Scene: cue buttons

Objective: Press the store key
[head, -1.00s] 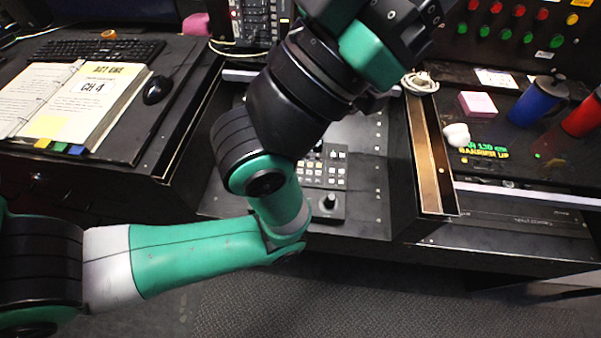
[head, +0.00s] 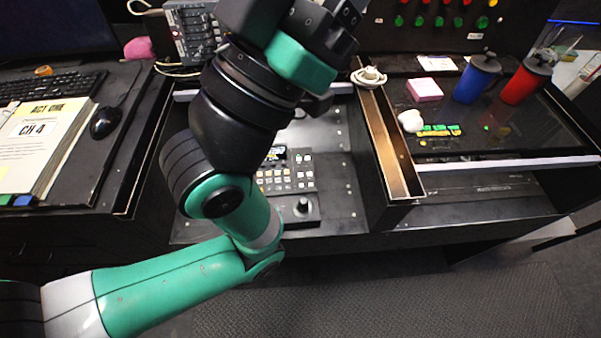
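A small control console (head: 314,209) with rows of pale and yellowish keys (head: 280,180), a small screen and a joystick knob (head: 303,206) sits in the middle bay of the desk. The key labels are too small to read, so I cannot pick out the store key. My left arm reaches over the desk and hides the console's left part. The dark end of this arm, toward my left gripper (head: 335,35), is high above and behind the console, near the top edge. Its fingers are not clear. My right gripper is not in view.
A black divider with a brass-coloured channel (head: 388,140) stands right of the console bay. A binder (head: 40,150) and mouse (head: 105,122) lie left.

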